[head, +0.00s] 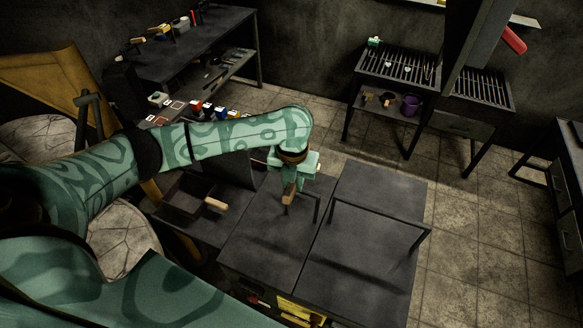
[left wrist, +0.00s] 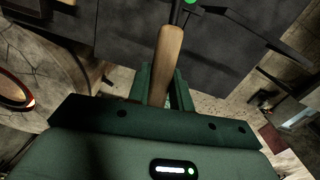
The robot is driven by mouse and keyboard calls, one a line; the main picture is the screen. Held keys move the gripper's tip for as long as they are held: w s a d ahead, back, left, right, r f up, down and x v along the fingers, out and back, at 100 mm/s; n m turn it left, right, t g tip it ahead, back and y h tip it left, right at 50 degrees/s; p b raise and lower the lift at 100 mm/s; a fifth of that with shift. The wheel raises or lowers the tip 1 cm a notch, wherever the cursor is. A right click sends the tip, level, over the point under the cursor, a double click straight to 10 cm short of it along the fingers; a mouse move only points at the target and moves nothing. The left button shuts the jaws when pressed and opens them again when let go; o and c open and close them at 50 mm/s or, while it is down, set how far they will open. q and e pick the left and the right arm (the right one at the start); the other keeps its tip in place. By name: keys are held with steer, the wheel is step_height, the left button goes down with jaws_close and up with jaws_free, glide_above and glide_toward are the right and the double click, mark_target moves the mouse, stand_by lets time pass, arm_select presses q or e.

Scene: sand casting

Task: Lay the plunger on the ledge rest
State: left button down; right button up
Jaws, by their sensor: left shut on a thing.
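My left gripper (head: 291,183) is over the dark workbench, its fingers pointing down. It is shut on the plunger (left wrist: 166,62), whose pale wooden handle stands out between the green fingers in the left wrist view. A dark part joins the handle's far end at the top edge of that view, beside a bright green dot; the rest is cut off. In the head view a short wooden piece of the plunger (head: 289,194) shows below the fingers. I cannot tell whether it touches anything. I cannot clearly pick out the ledge rest. My right gripper is not in view.
Two dark lids or panels with raised bar handles (head: 372,213) fill the workbench front. A dark open box with a wooden handle (head: 216,204) lies left of my gripper. Grill-topped tables (head: 400,66) and a tool bench (head: 205,42) stand behind.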

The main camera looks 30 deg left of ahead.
arm_select(q)
steer(key=shift+a+f+m, duration=0.1)
steer(key=shift+a+m, duration=0.1)
steer(key=shift+m, duration=0.6)
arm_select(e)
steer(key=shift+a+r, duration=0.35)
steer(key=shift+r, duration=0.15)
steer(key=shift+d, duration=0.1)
